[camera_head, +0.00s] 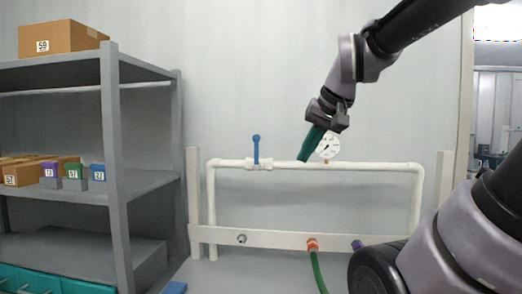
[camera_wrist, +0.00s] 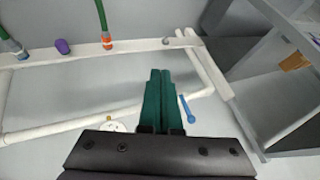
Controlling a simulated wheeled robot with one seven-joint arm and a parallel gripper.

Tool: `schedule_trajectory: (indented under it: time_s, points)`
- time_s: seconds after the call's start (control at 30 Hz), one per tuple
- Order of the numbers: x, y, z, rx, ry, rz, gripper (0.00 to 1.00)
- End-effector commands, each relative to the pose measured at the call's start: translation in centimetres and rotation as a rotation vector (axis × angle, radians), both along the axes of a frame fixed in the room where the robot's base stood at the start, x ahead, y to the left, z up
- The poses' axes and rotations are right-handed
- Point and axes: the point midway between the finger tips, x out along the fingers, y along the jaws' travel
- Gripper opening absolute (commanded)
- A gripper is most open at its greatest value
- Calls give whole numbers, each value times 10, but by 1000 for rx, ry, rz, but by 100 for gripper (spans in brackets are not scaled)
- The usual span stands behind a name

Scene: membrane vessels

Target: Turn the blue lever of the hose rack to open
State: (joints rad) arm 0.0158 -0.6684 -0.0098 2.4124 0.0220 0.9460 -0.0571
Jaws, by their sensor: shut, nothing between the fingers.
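The blue lever (camera_head: 256,149) stands upright on a white valve (camera_head: 258,164) in the top pipe of the hose rack (camera_head: 384,167), square to the pipe. My gripper (camera_head: 303,158) has green fingers, closed together and empty. In the head view it is to the right of the lever, apart from it, and just left of the gauge. In the wrist view the fingertips (camera_wrist: 160,72) point past the pipe, and the lever (camera_wrist: 186,107) shows just right of the fingers. The valve body is mostly hidden behind the fingers there.
A round white gauge (camera_head: 328,147) sits on the pipe close to my gripper. A lower board (camera_head: 275,239) carries an orange coupling (camera_head: 312,245) with a green hose, and a purple cap (camera_head: 357,245). A grey shelf (camera_head: 113,150) with boxes stands left. The wall space above the lever is clear.

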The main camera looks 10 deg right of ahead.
Motion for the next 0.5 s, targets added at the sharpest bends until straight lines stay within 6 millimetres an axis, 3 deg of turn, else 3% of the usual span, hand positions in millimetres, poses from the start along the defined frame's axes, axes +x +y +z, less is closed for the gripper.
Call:
schedule_trajectory:
  time_s: [0.1, 0.3, 0.5]
  points:
    - [49, -6, 28, 20, 18, 18, 0]
    - [136, -23, 62, 50, 26, 63, 0]
    - [190, -37, 74, 65, 20, 95, 0]
